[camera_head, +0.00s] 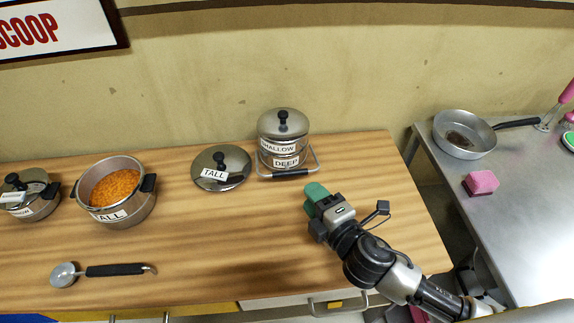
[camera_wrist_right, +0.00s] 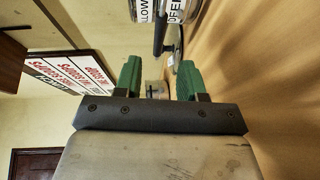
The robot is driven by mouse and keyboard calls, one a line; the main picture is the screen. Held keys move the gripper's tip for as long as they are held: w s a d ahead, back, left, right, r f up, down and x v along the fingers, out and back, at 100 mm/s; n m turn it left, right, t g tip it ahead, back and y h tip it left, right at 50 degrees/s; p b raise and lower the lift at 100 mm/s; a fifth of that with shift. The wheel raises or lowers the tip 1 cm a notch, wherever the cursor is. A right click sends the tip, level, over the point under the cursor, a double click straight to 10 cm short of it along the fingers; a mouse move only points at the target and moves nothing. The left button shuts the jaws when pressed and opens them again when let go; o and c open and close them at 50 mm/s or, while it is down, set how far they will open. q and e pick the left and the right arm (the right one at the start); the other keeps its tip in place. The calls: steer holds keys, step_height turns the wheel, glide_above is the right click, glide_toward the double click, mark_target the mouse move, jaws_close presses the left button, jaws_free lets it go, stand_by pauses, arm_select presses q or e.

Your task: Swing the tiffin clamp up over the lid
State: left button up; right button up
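The tiffin (camera_head: 284,150) is a steel stack labelled SHALLOW and DEEP, upright near the back of the wooden counter. Its domed lid (camera_head: 283,122) with a black knob is on top. The wire clamp (camera_head: 290,173), with a dark grip, is swung down low in front of the stack. My right gripper (camera_head: 315,192) has green fingers and is just in front and to the right of the clamp, apart from it. The right wrist view shows the fingers (camera_wrist_right: 160,78) spread and empty, with the tiffin (camera_wrist_right: 174,10) at the top edge. My left gripper is not in view.
A loose lid labelled TALL (camera_head: 222,168) lies left of the tiffin. Further left are a pot of orange food (camera_head: 117,192), a small lidded pot (camera_head: 31,196) and a ladle (camera_head: 100,271). A pan (camera_head: 464,134) and pink sponge (camera_head: 481,182) are on the metal table. The front-middle counter is clear.

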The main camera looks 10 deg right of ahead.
mark_target(293, 175)
steer(key=x, duration=0.5)
steer(key=shift+r, duration=0.15)
steer(key=x, duration=0.3)
steer(key=shift+w+a+p, duration=0.15)
steer(key=shift+p, duration=0.2)
steer(key=shift+w+a, duration=0.1)
steer(key=shift+w, duration=0.2)
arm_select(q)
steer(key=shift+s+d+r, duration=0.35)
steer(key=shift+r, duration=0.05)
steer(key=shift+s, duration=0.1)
arm_select(e)
steer(key=shift+c, duration=0.3)
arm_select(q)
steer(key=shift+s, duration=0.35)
arm_select(e)
jaws_close()
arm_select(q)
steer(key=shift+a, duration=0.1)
